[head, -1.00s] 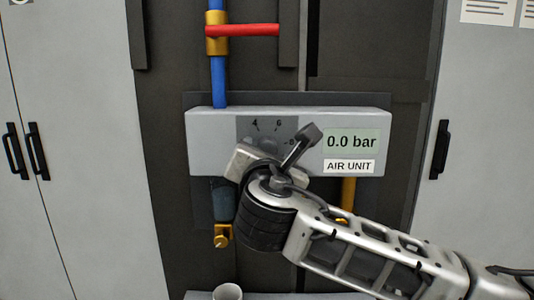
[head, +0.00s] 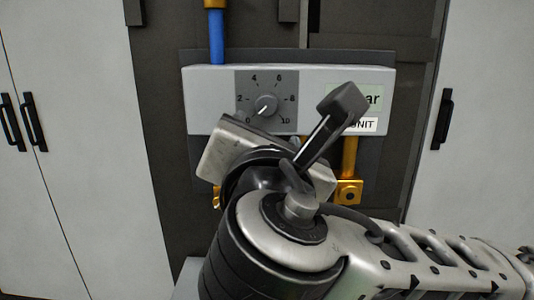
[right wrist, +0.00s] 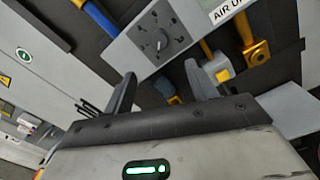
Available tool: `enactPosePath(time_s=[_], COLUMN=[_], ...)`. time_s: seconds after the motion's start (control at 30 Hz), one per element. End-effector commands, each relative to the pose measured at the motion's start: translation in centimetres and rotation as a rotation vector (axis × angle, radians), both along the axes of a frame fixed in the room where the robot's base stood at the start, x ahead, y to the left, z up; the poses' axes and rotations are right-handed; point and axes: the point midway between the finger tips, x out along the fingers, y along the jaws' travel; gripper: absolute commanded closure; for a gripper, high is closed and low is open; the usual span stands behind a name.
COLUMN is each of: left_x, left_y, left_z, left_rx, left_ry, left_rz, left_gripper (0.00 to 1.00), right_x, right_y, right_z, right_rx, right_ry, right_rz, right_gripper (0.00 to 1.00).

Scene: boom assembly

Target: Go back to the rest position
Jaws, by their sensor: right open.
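My right gripper (right wrist: 163,88) is open and empty in the right wrist view, its two dark fingers apart below the dial knob (right wrist: 172,46). In the head view my right arm comes in from the lower right, and its wrist hides the fingers. The knob (head: 265,105) shows clear of the gripper there, with its pointer toward 0. It sits on the grey air unit (head: 210,85) on the wall. My left gripper is not in view.
A blue pipe (head: 217,38) enters the unit from above. Brass fittings (head: 349,190) hang below it. Pale cabinets with black handles (head: 444,120) stand on both sides. My arm covers part of the pressure display (head: 372,93).

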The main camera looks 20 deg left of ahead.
Motion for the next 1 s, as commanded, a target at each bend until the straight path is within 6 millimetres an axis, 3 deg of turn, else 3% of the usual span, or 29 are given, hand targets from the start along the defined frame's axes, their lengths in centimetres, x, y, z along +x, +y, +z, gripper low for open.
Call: enactPosePath(time_s=[0.23,0.63,0.77,1.0], left_x=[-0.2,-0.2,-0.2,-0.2], left_y=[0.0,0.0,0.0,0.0], left_z=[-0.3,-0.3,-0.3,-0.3], left_rx=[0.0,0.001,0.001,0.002], left_ry=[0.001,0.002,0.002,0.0], left_rz=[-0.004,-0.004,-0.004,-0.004], left_gripper=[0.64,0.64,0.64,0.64], right_x=[-1.9,-1.5,0.2,4.3], right_y=[-0.6,-0.5,-0.5,-2.4], right_z=[0.0,-0.7,-3.5,-13.1], right_rx=[-0.001,0.043,0.227,0.832], right_ry=[-0.001,0.043,0.207,0.649], right_rz=[0.001,0.013,0.054,0.049], right_gripper=[0.43,0.43,0.43,0.43])
